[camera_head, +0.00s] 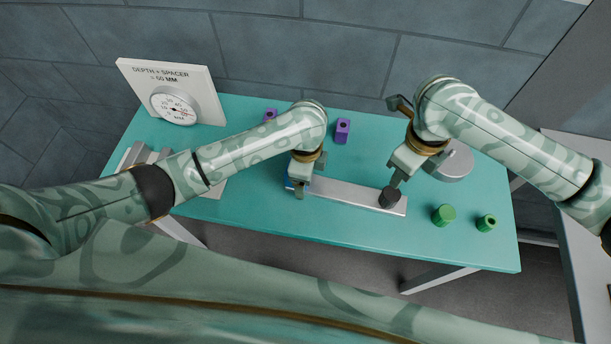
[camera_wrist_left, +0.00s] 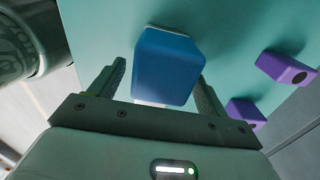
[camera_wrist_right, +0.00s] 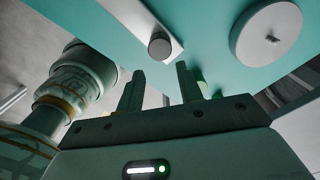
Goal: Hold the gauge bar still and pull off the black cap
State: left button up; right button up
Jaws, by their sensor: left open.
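The gauge bar is a flat silver bar (camera_head: 345,193) lying on the teal table, also seen in the right wrist view (camera_wrist_right: 138,14). A blue block (camera_wrist_left: 168,68) is at its left end, and the black cap (camera_head: 389,198) stands near its right end. My left gripper (camera_head: 299,186) is open, with its fingers on either side of the blue block; contact is not clear. My right gripper (camera_head: 396,180) is open just above and beside the black cap. In the right wrist view the cap (camera_wrist_right: 160,46) shows beyond the empty fingers (camera_wrist_right: 160,72).
Two green pieces (camera_head: 443,214) (camera_head: 487,222) lie right of the bar. Purple blocks (camera_head: 342,131) (camera_head: 269,116) stand behind it. A round grey disc (camera_head: 450,162) sits behind my right gripper. A gauge sign (camera_head: 172,92) stands at the back left.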

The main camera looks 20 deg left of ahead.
pick_arm(q)
jog(key=shift+f, duration=1.2)
